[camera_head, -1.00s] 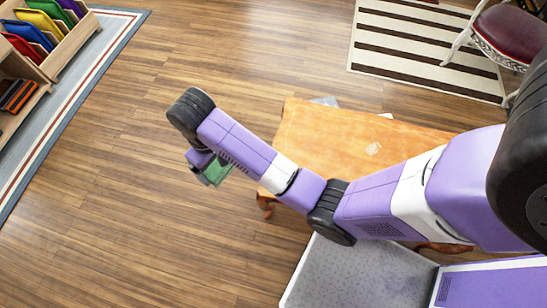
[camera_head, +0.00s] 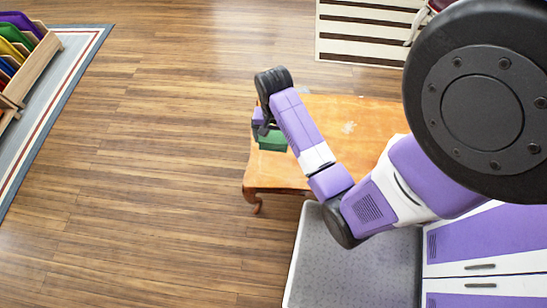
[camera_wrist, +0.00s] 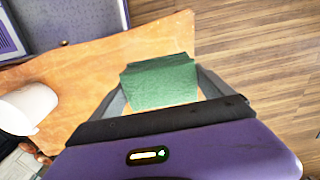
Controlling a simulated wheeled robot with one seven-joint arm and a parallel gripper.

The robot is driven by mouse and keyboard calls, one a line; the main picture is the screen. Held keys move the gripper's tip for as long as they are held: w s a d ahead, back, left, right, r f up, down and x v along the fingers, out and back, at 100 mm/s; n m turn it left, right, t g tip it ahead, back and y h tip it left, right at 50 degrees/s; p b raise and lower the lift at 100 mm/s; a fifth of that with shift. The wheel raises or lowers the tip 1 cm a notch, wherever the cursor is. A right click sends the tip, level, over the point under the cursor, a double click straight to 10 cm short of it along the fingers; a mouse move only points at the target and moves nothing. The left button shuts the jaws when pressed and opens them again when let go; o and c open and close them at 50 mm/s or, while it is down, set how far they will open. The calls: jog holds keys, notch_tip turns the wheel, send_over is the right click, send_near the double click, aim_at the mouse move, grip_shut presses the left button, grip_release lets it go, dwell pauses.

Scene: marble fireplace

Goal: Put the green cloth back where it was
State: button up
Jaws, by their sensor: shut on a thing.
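The green cloth (camera_wrist: 160,82) is between the two fingers of my gripper (camera_wrist: 160,90) in the wrist view, and the gripper is shut on it. In the head view the cloth (camera_head: 271,140) shows below my wrist, at the left end of the orange-brown wooden table (camera_head: 345,115). The table top (camera_wrist: 90,80) shows behind the cloth in the wrist view. I cannot tell whether the cloth touches the table or hangs above it. My gripper (camera_head: 262,130) is partly hidden by my wrist in the head view.
A white cylindrical object (camera_wrist: 28,108) is at the left of the wrist view. A shelf with coloured trays (camera_head: 25,60) stands on a blue-grey rug (camera_head: 70,75) at the far left. A striped rug (camera_head: 365,35) lies at the back. Wooden floor left of the table is clear.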

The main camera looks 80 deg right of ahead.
aim_at(274, 167)
notch_tip(274, 167, down, 19)
jog(key=b, duration=0.2)
jog(key=shift+b, duration=0.35)
jog(key=shift+f, duration=0.2)
jog(key=o, duration=1.1)
jog(key=shift+r, duration=0.1)
jog(key=shift+c, duration=0.2)
jog(key=shift+r, duration=0.1)
